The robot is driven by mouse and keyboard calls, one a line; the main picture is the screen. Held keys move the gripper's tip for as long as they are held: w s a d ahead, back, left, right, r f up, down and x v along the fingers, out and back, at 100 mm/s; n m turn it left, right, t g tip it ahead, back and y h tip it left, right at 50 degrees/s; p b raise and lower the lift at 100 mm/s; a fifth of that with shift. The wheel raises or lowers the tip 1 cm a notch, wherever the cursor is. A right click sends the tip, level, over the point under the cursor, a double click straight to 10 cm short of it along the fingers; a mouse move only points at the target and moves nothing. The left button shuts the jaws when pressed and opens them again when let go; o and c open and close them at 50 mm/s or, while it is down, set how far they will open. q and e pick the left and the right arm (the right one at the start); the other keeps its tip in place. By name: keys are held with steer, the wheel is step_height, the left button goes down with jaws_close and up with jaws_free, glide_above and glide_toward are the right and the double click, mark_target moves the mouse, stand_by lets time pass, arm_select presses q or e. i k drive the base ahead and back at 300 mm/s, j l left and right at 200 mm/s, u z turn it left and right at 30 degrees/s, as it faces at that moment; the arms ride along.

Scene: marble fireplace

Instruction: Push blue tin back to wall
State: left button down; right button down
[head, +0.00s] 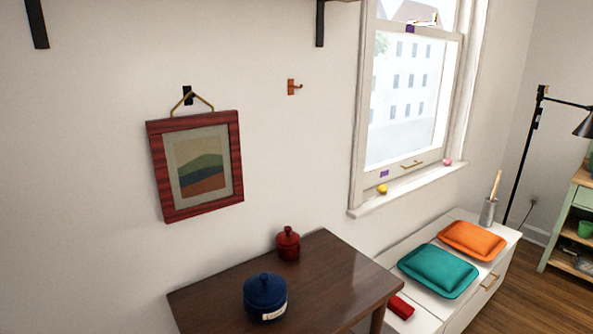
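The blue tin (265,297) is a round dark-blue pot with a knobbed lid and a pale label low on its front. It stands upright on the dark wooden table (335,275), nearer the front than the back. The white wall (270,190) rises behind the table, and a clear strip of tabletop lies between the tin and the wall. Neither of my grippers is in the head view, so nothing is seen touching the tin.
A smaller red lidded tin (288,244) stands at the table's back edge, right of the blue tin. A red-framed picture (198,167) hangs on the wall. A white bench (425,308) with teal (438,270) and orange (472,240) cushions stands right, below the window.

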mark_target(269, 313)
steer(key=k+l+z, duration=0.15)
steer(key=z, duration=0.2)
steer(key=l+z, duration=0.35)
steer(key=k+l+z, duration=0.1)
steer(key=l+z, duration=0.2)
